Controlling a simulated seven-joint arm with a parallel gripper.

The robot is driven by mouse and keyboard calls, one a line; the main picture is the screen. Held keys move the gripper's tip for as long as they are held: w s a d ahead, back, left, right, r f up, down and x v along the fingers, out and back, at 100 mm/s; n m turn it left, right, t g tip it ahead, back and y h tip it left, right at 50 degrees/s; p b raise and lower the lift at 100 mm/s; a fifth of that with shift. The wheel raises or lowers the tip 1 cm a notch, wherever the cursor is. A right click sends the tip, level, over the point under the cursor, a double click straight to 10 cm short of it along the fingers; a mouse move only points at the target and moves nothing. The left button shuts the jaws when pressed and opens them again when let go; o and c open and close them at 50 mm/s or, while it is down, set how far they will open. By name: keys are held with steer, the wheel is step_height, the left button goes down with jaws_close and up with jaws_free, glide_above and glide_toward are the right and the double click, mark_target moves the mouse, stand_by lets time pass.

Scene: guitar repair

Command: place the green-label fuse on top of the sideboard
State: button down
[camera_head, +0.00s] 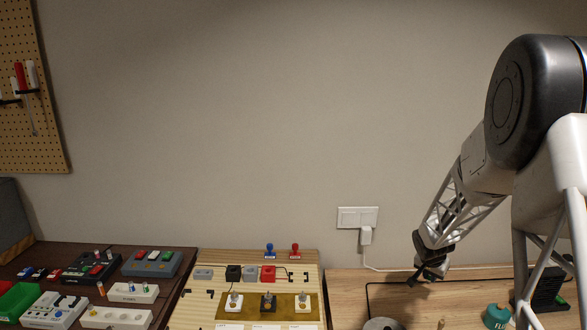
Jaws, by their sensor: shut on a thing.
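My gripper (422,277) is at the right, above the light wooden surface (345,290) and near the wall. It is shut on a small dark thing with a spot of green (430,274), which fits the green-label fuse. The fuse is tiny and mostly hidden by the fingers, so its label cannot be read. It appears held clear of the surface. No surface is marked as the sideboard; a dark brown top (45,255) at the far left may be it, but I cannot tell.
Pedals and power strips crowd the dark top, including a grey-blue pedal (152,263). A light board (215,293) with switches and small blocks stands in the middle. A green-blue pot (497,316), a round grey thing (383,324) and a black rack (549,288) are at the right.

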mark_target(425, 301)
step_height(425, 301, down, 9)
steer(key=shift+f, duration=0.15)
steer(key=v, duration=0.7)
steer(key=shift+r, duration=0.3)
steer(key=shift+d+f, duration=0.1)
steer(key=shift+f, duration=0.1)
stand_by(0.5)
steer(key=shift+x, duration=3.65)
